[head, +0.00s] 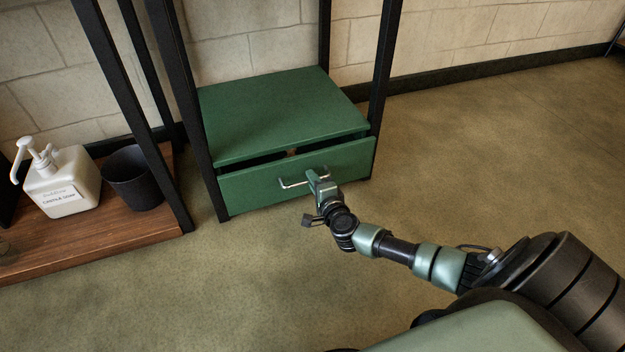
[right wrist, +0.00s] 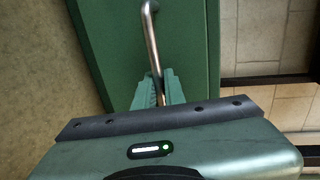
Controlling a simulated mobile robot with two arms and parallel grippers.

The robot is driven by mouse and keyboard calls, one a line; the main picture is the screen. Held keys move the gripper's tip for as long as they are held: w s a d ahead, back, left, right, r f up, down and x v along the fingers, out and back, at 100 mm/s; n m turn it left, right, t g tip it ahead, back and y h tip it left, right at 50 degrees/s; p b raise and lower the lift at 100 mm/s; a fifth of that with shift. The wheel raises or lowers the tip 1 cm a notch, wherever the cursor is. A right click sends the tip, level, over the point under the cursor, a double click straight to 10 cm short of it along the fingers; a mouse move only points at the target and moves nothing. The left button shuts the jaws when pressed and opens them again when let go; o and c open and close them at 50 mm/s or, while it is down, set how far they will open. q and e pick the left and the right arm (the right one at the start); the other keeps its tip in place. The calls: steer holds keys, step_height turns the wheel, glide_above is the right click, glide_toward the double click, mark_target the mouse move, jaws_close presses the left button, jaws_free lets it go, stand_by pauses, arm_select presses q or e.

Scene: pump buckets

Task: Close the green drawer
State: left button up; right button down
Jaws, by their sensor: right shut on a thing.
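The green drawer (head: 250,187) sits low in a black-framed unit, under a green top panel (head: 285,110). It is slightly open, with a dark gap showing along its upper edge. A silver bar handle (head: 292,184) is on its front. My right gripper (head: 316,176) is at the handle and shut on it. In the right wrist view the fingers (right wrist: 158,90) close around the silver bar handle (right wrist: 151,40), with the green drawer front (right wrist: 112,45) behind. My left gripper is not in view.
A wooden shelf (head: 100,232) at the left holds a white pump bottle (head: 62,183) and a dark bucket (head: 136,180). Black posts (head: 186,90) frame the drawer unit. The floor (head: 490,150) to the right and in front is clear.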

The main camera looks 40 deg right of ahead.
steer(key=w+p, duration=0.1)
steer(key=w, duration=0.1)
steer(key=w+d+p, duration=0.1)
steer(key=w, duration=0.1)
steer(key=shift+w+d+r, duration=0.1)
steer(key=shift+w+d, duration=0.05)
stand_by(0.4)
steer(key=c, duration=1.5)
jaws_free()
steer(key=shift+w, duration=0.1)
